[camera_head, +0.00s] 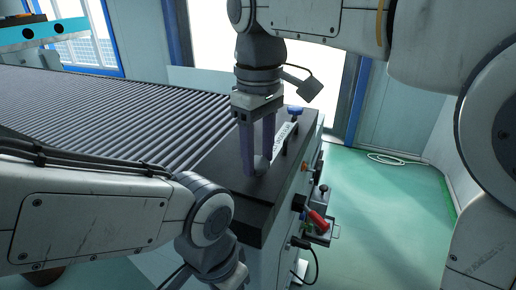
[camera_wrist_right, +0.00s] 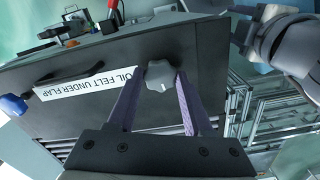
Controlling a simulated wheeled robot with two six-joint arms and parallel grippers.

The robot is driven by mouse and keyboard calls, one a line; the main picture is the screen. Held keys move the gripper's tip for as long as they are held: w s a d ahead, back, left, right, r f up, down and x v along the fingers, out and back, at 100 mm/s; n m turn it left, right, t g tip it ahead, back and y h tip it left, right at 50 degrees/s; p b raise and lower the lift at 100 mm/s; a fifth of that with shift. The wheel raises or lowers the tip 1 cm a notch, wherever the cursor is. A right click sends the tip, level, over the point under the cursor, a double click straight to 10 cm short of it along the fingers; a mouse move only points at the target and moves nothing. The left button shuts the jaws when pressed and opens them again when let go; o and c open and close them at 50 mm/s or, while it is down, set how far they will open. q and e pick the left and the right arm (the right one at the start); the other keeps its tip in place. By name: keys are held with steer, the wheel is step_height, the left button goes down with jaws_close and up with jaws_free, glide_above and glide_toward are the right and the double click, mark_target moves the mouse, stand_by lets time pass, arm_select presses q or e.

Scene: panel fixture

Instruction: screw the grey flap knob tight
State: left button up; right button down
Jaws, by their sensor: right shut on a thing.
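The grey flap knob (camera_wrist_right: 160,76) is a lobed knob on the dark flap (camera_wrist_right: 215,75), at the centre of the right wrist view. My right gripper (camera_wrist_right: 157,80) has its two purple fingers on either side of the knob and is shut on it. In the head view the right gripper (camera_head: 258,166) points down onto the dark flap top (camera_head: 225,190), and the knob (camera_head: 261,164) shows partly between the fingers. My left arm enters from the left in the head view; its gripper is out of the frame. How tight the knob sits cannot be seen.
A white label (camera_wrist_right: 88,82) reading "OIL FELT UNDER FLAP", a dark handle and a blue knob (camera_head: 295,111) lie beside the grey knob. A roller conveyor (camera_head: 120,110) extends left. A red-handled item (camera_head: 318,219) sits on the cabinet's side. Green floor to the right is mostly clear.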

steer(key=m+p, duration=0.1)
steer(key=m, duration=0.3)
steer(key=shift+r, duration=0.1)
steer(key=m+p, duration=0.2)
steer(key=m, duration=0.3)
steer(key=shift+m, duration=0.4)
steer(key=m+p, duration=0.1)
steer(key=m, duration=0.3)
steer(key=shift+m, duration=0.3)
steer(key=m+p, duration=0.1)
steer(key=m, duration=0.3)
steer(key=shift+m, duration=0.3)
steer(key=m, duration=0.4)
steer(key=shift+p, duration=0.35)
steer(key=m, duration=0.5)
steer(key=shift+p, duration=0.35)
steer(key=m, duration=0.4)
steer(key=shift+m, duration=0.3)
steer(key=shift+m+p, duration=0.5)
steer(key=shift+m, duration=1.8)
